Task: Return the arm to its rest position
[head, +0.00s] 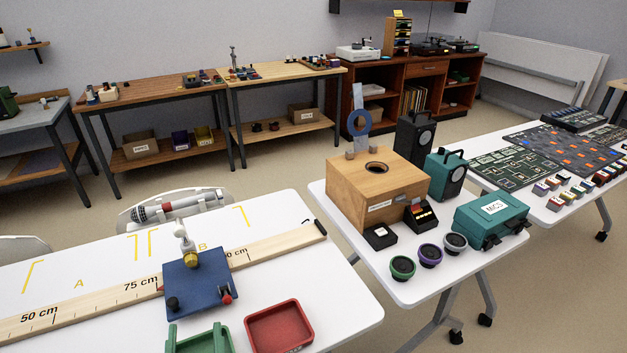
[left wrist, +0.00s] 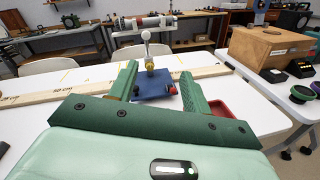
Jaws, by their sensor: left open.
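My left gripper (head: 195,331) shows green at the bottom edge of the head view, above the near white table. Its two fingers are apart, with nothing between them. In the left wrist view the gripper (left wrist: 159,73) is also open and empty, its fingers pointing toward a blue stand base (left wrist: 154,88). In the head view the blue base (head: 198,285) sits across the wooden ruler (head: 100,303). A grey and white cylinder (head: 178,206) is at the top of the stand's post, level. The gripper is nearer than the base and apart from it. My right gripper is not visible.
A red tray (head: 279,327) lies right of my left gripper. The second table holds a wooden speaker box (head: 376,192), a teal MICS case (head: 491,219) and several round drivers (head: 430,255). Benches stand along the back wall. The near table's left front is clear.

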